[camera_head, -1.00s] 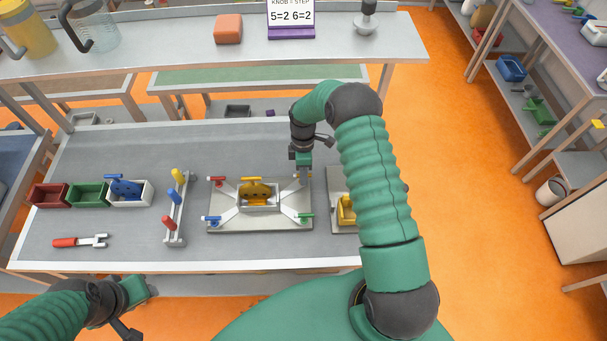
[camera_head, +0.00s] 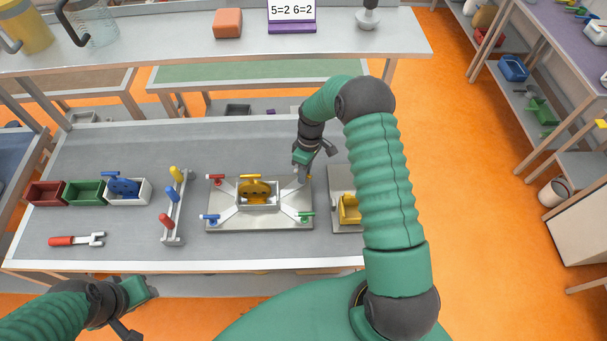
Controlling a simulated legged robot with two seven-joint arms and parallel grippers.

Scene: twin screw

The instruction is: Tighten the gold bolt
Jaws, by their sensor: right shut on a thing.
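A grey plate (camera_head: 232,223) on the bench has a bolt near each corner: red (camera_head: 217,180), blue (camera_head: 210,219) and green (camera_head: 305,217). At its far right corner is the gold bolt (camera_head: 309,177), of which only a small gold patch shows beside my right gripper (camera_head: 303,172). The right gripper points down over that corner and is shut on the bolt; its fingers mostly hide it. A yellow wheel-like part (camera_head: 255,190) sits in a tray at the plate's middle. My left gripper (camera_head: 140,289) is at the bench's front edge, away from the plate; its jaws are unclear.
A second plate (camera_head: 340,181) with a yellow part (camera_head: 349,209) is right, partly behind my arm. A shelf (camera_head: 170,52) runs behind.

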